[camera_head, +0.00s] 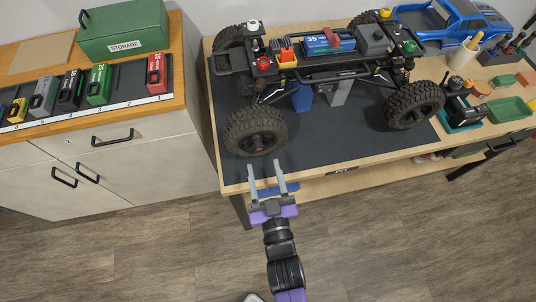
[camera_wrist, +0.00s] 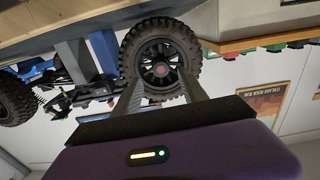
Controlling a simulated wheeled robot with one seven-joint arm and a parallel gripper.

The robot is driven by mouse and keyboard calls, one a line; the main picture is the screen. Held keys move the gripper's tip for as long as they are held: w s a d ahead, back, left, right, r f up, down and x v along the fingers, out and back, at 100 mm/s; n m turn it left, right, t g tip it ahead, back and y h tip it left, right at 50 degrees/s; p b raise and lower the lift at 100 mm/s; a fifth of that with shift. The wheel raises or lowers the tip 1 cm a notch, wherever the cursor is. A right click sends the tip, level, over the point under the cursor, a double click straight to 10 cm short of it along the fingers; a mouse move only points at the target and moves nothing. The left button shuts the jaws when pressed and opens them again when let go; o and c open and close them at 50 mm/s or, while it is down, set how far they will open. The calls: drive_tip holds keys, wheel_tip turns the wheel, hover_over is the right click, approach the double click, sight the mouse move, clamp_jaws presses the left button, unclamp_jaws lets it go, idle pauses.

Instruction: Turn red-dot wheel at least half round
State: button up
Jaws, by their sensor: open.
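The crawler chassis (camera_head: 330,66) stands on a dark mat on the workbench, raised on a blue and grey stand. Its near left wheel (camera_head: 255,131) faces my gripper, and a small red dot shows near its hub. In the wrist view this wheel (camera_wrist: 160,50) appears upside down with a red dot (camera_wrist: 158,69) at the hub. The near right wheel (camera_head: 414,105) carries no clear red mark. My gripper (camera_head: 266,168) is open and empty, in front of and just below the red-dot wheel. In the wrist view its two fingers point toward the wheel's lower sides, and contact cannot be told.
The bench's front edge (camera_head: 300,182) lies under my gripper. A cabinet (camera_head: 110,165) with battery packs and a green storage box (camera_head: 122,30) stands to the left. A green tray (camera_head: 508,109) and a blue car body (camera_head: 450,20) are at right. The floor in front is clear.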

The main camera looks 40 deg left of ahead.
sight(259, 149)
drive_tip(key=shift+x, duration=2.2)
drive_tip(key=shift+a, duration=0.1)
clamp_jaws()
